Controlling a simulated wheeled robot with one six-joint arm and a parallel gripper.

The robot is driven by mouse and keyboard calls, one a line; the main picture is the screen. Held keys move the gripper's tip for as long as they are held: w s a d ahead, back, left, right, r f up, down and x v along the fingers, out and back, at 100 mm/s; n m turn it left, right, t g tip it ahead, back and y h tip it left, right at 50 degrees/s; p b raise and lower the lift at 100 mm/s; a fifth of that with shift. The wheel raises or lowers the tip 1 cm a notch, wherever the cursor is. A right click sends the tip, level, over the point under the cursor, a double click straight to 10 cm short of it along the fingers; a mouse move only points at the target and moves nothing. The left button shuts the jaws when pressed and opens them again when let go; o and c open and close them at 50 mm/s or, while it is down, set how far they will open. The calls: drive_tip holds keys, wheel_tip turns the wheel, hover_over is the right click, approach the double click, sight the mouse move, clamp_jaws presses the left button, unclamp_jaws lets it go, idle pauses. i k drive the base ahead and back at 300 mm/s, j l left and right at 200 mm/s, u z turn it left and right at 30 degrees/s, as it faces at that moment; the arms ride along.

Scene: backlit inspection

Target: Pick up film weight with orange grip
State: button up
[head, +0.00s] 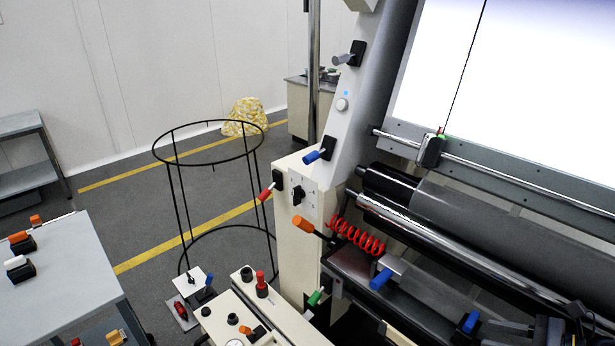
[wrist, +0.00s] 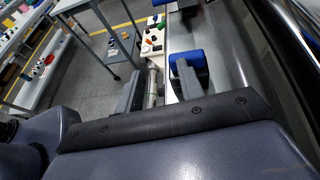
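A black block with an orange grip (head: 19,239) stands on the grey table at the left in the head view and looks like the film weight. A smaller orange-topped piece (head: 36,220) is just behind it. My gripper (wrist: 158,75) shows in the wrist view with its two grey fingers apart and nothing clearly held between them. A blue grip (wrist: 187,60) shows just past the right finger. My gripper is over the machine side, far from the orange-grip block. I cannot pick out that block in the wrist view.
A white-topped black block (head: 18,268) stands in front of the orange-grip one on the grey table (head: 75,262). A black wire hoop stand (head: 172,200) is between table and machine. The machine has an orange lever (head: 303,224), a red coil (head: 357,237) and rollers (head: 440,250).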

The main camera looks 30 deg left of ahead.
sight(21, 243)
drive_tip(key=u, duration=2.75)
